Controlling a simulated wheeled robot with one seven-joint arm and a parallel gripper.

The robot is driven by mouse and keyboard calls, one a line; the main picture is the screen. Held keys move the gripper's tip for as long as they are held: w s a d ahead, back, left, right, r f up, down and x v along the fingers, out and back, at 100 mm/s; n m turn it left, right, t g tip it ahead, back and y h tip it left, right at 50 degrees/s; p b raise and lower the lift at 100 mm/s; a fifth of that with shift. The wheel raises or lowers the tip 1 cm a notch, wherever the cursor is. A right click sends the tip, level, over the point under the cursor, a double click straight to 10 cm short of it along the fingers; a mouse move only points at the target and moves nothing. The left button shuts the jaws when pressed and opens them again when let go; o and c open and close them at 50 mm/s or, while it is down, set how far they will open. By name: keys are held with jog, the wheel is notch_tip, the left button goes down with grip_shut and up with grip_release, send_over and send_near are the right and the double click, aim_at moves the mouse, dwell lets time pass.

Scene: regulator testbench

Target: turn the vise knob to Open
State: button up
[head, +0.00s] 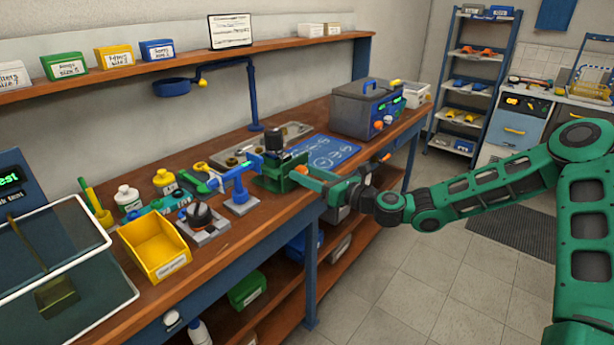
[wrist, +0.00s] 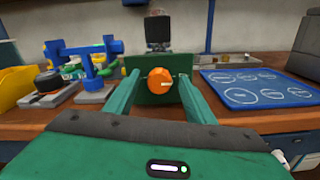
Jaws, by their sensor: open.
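The vise is a green block (wrist: 148,93) on the bench, with an orange knob (wrist: 161,80) on its front face. A dark cylindrical part (wrist: 158,30) stands upright at its top. In the head view the vise (head: 270,180) sits near the bench's front edge, and its orange knob (head: 302,169) shows beside my fingers. My gripper (wrist: 159,77) is open, with one green finger on each side of the knob in the wrist view. I see gaps between the knob and both fingers. Whether the tips reach past the knob is hard to tell.
A blue stand (head: 239,195) and a yellow bin (head: 153,247) are left of the vise. A blue mat with outlined circles (wrist: 257,88) lies to its right, before a grey test box (head: 366,108). A blue lamp-like arm (head: 253,95) rises behind. The floor in front is clear.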

jog(key=shift+a, duration=0.1)
jog(key=shift+c, duration=0.5)
jog(key=c, duration=1)
jog(key=shift+o, duration=0.2)
